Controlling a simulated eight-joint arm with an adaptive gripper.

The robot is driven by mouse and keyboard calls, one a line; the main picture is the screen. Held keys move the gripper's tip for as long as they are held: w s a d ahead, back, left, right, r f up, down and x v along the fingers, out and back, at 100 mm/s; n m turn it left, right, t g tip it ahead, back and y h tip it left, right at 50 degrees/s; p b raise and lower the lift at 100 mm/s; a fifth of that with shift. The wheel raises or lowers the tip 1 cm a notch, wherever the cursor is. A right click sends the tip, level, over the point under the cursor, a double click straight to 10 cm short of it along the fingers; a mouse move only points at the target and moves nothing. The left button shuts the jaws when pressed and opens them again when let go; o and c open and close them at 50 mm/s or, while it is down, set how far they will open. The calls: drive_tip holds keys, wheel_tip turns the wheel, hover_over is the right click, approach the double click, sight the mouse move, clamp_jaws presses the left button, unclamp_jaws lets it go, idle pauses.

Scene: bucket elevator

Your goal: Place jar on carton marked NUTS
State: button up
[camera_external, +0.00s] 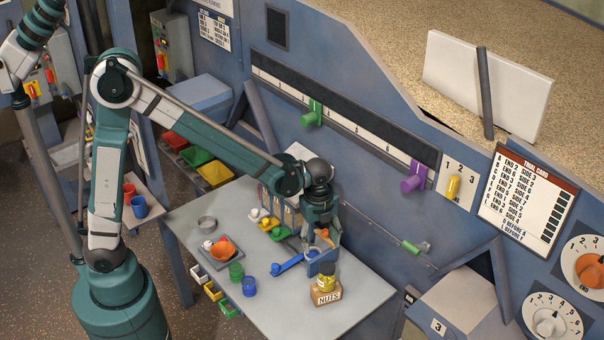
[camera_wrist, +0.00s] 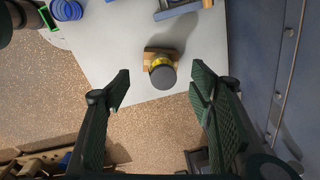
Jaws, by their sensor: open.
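The jar (camera_external: 326,281), yellow with a dark lid, stands upright on the small brown carton marked NUTS (camera_external: 326,298) near the front edge of the grey table. In the wrist view I look down on the jar's lid (camera_wrist: 163,76), with part of the carton (camera_wrist: 149,55) showing around it. My gripper (camera_external: 324,244) is above the jar. In the wrist view its two fingers (camera_wrist: 158,78) are open and apart, one on each side of the jar in the picture. Nothing is held. In the external view the fingers are small and hard to make out.
The table's front right is bare.

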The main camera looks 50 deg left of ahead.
drive_tip(key=s+a+r+n+t, duration=0.1)
drive_tip(key=s+a+r+n, duration=0.2)
drive_tip(key=a+r+n, duration=0.45)
drive_tip(key=s+a+r+n+t, duration=0.2)
drive_tip(key=s+a+r, duration=0.25)
drive_tip(key=a, duration=0.55)
drive_tip(key=s+a+r+n+t, duration=0.3)
drive_tip(key=s+a+n, duration=0.9)
drive_tip(key=s+a, duration=0.1)
drive_tip(key=shift+s+a+r+t, duration=0.2)
drive_tip(key=shift+a+r+t, duration=0.15)
drive_tip(key=shift+a, duration=0.3)
wheel_tip(320, 180, down, 6)
drive_tip(key=b, duration=0.5)
drive_tip(key=shift+r+b, duration=0.15)
drive_tip(key=shift+b, duration=0.25)
